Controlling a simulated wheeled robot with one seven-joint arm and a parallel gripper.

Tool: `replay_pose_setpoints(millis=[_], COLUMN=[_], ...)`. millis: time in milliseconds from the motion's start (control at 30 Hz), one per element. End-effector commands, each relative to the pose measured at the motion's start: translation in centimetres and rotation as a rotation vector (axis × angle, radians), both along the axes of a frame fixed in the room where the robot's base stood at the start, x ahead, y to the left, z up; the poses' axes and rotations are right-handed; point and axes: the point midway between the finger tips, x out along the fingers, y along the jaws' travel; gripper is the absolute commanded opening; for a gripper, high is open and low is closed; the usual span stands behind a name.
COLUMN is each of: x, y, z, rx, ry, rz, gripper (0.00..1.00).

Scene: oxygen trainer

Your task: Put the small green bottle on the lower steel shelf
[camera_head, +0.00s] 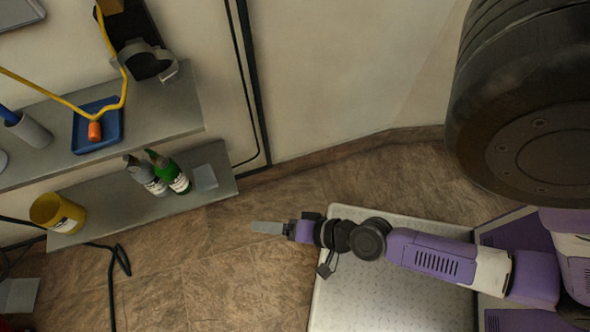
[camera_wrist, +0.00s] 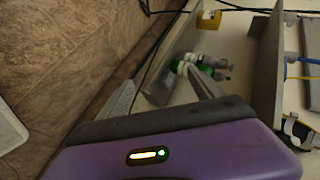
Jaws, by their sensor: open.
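The small green bottle (camera_head: 174,173), with a pale label, stands on the lower steel shelf (camera_head: 120,213) in the head view, close beside a grey bottle (camera_head: 148,177). My gripper (camera_head: 268,228) is over the floor to the right of the lower shelf, apart from both bottles. Its fingers are open and empty. In the wrist view, the gripper (camera_wrist: 164,93) has its two fingers spread, and the green bottle (camera_wrist: 206,71) shows beyond them, partly hidden by the right finger.
A small grey block (camera_head: 205,178) lies right of the bottles. A yellow cup (camera_head: 57,213) stands at the shelf's left end. The upper shelf (camera_head: 170,110) holds a blue tray (camera_head: 85,135) with an orange piece. A large black wheel-like object (camera_head: 530,100) is at upper right.

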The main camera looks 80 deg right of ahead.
Motion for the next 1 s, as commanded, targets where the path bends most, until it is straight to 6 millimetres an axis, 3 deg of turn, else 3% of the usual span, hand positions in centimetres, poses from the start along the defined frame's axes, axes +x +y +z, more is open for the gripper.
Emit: replay_pose_setpoints(millis=[33,133,300,400,533,867,1000], x=[-1.6,-3.5,-5.0,-5.2,-5.4,-5.4,-5.4], y=[0.0,-0.4,0.0,0.6,1.1,1.2,1.1], z=[2.2,7.2,15.6,19.1,21.2,21.6,22.8], rx=[-0.154,-0.471,-0.916,-1.084,-1.193,-1.211,-1.21], ry=[-0.001,-0.031,-0.118,-0.168,-0.203,-0.208,-0.207], rz=[0.074,0.219,0.428,0.506,0.555,0.562,0.562], gripper=[0.76,0.76,0.76,0.76,0.76,0.76,0.76])
